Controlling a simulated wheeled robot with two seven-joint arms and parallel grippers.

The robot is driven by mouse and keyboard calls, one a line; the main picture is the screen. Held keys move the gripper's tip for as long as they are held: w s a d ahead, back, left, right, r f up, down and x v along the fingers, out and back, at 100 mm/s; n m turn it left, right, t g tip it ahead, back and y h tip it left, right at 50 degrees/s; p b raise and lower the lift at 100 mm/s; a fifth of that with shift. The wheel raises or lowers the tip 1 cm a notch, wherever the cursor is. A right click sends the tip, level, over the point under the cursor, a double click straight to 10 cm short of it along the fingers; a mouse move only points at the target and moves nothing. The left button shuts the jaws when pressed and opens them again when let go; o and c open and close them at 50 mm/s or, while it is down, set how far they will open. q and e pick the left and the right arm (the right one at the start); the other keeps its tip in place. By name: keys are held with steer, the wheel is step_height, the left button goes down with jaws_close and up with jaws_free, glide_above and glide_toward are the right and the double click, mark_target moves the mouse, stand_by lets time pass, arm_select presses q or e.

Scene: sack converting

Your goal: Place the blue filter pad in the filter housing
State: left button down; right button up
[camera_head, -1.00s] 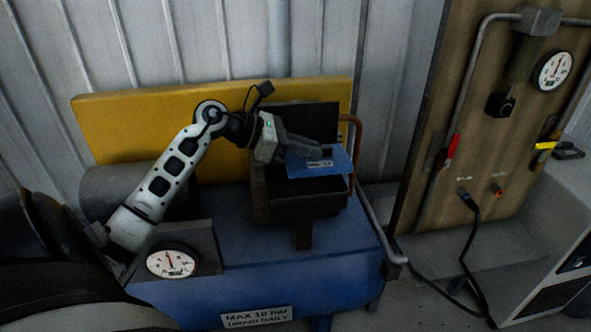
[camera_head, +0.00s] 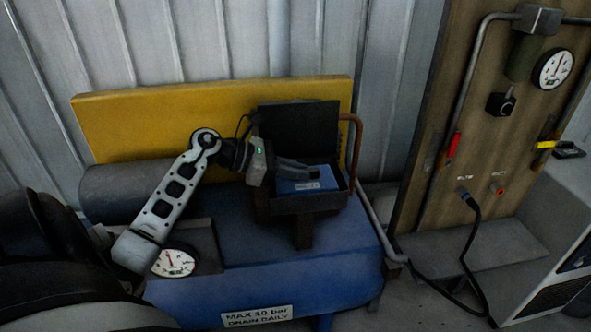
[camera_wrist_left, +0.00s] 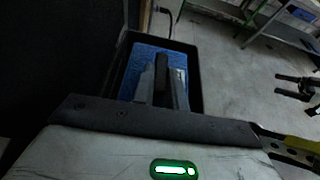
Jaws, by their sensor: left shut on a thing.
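The blue filter pad (camera_head: 292,187) lies inside the black, open filter housing (camera_head: 306,203), below its rim as far as I can see. The housing's dark lid (camera_head: 300,130) stands up behind it. My left gripper (camera_head: 312,172) reaches into the housing from the left and is shut on the pad. In the left wrist view the blue pad (camera_wrist_left: 146,58) shows within the housing walls (camera_wrist_left: 193,75), with the gripper fingers (camera_wrist_left: 165,85) over it. The fingers hide part of the pad, so I cannot tell if it rests on the bottom.
The housing stands on a blue tank (camera_head: 240,270) with a pressure gauge (camera_head: 174,262). A yellow panel (camera_head: 170,120) is behind it, and a copper pipe (camera_head: 357,140) runs beside its right side. A wooden board (camera_head: 440,150) with a gauge and hoses stands at the right.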

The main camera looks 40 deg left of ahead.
arm_select(q)
steer(key=shift+f+b, duration=0.35)
steer(key=shift+f, duration=0.1)
steer(key=c, duration=1.4)
jaws_free()
